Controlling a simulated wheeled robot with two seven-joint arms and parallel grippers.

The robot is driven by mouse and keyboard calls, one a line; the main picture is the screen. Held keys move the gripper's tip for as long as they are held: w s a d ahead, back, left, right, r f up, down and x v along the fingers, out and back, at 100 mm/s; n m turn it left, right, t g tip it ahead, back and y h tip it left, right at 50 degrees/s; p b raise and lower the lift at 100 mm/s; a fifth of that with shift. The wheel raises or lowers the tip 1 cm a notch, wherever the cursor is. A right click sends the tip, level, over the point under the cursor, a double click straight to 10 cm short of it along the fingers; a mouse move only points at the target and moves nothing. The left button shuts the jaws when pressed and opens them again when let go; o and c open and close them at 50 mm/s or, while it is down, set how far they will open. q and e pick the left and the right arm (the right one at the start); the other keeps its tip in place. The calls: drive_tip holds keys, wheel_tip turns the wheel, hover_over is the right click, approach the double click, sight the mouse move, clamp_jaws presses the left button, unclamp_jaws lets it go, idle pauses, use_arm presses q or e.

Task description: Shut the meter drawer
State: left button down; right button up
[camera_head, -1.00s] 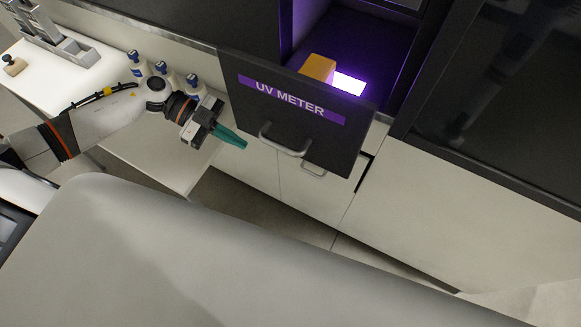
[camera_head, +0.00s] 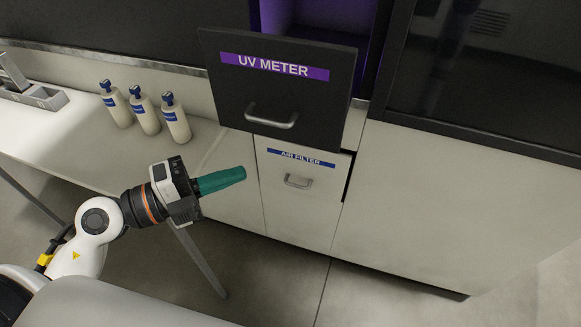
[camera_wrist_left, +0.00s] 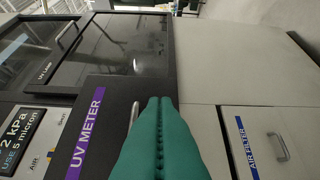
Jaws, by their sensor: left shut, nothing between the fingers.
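The meter drawer (camera_head: 230,98) has a dark front with a purple "UV METER" label and a silver bar handle (camera_head: 271,117). Its front stands out from the dark cabinet, so the drawer is open. In the left wrist view the drawer front (camera_wrist_left: 104,112) shows at the left, with its handle partly hidden behind the fingers. My left gripper (camera_head: 240,173), with green fingers, is shut and empty, below and left of the drawer handle in the head view. The fingers (camera_wrist_left: 160,105) also fill the lower middle of the wrist view. My right gripper is not in view.
Below is a white "AIR FILTER" drawer (camera_head: 290,205) with a small handle. Several white bottles (camera_head: 146,112) with blue caps stand on the white table (camera_head: 75,135) at the left. A white cabinet panel (camera_head: 450,195) is at the right. Open floor lies below.

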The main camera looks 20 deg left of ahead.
use_arm(q)
drive_tip(key=p, duration=0.2)
approach(310, 130)
drive_tip(key=d, duration=0.4)
drive_tip(key=w, duration=0.2)
drive_tip(key=shift+w+d+t, duration=0.3)
drive_tip(key=shift+w+d, duration=0.05)
drive_tip(key=shift+w, duration=0.05)
drive_tip(key=shift+w+f, duration=0.1)
drive_tip(key=shift+w, duration=0.3)
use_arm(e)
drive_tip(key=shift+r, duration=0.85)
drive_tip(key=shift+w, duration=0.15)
use_arm(q)
drive_tip(key=shift+w, duration=0.1)
